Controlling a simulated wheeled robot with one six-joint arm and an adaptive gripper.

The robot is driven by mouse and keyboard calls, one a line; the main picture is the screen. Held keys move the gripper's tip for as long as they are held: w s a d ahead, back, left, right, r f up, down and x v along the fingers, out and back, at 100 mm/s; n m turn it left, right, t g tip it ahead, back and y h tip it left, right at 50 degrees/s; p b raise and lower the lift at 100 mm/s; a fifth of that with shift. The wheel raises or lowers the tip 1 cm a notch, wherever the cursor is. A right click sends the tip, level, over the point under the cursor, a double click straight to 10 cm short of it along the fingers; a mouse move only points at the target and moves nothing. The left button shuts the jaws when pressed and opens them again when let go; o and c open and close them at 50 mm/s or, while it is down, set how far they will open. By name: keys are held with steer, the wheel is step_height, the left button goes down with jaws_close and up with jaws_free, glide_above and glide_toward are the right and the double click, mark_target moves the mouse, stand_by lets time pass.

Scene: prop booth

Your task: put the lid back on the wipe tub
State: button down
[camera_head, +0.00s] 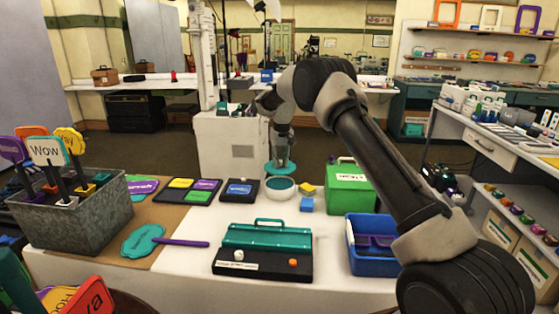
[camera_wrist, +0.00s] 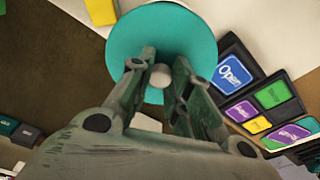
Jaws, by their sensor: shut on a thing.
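The lid (camera_head: 270,168) is a teal disc with a pale round knob. It also shows in the wrist view (camera_wrist: 190,40). My gripper (camera_head: 281,157) points down with its fingers shut on the knob; in the wrist view the fingertips (camera_wrist: 160,72) sit on either side of it. The wipe tub (camera_head: 280,194) is a short white round tub with a teal top opening, standing near the table's back edge. The lid appears above and slightly behind the tub, apart from it. In the wrist view I cannot make out the tub; the lid hides what lies beneath.
A yellow block (camera_head: 306,188) and a blue block (camera_head: 306,205) stand right of the tub. A green box (camera_head: 350,190) and blue bin (camera_head: 372,262) are farther right. A black panel (camera_head: 240,191) lies left. A teal-lidded case (camera_head: 265,237) lies in front.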

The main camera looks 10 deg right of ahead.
steer(key=shift+a+f, duration=0.1)
steer(key=shift+f, duration=2.9)
steer(key=shift+f, duration=0.15)
steer(key=c, duration=0.8)
jaws_free()
steer(key=shift+o, duration=0.2)
steer(key=shift+r, duration=3.55)
jaws_close()
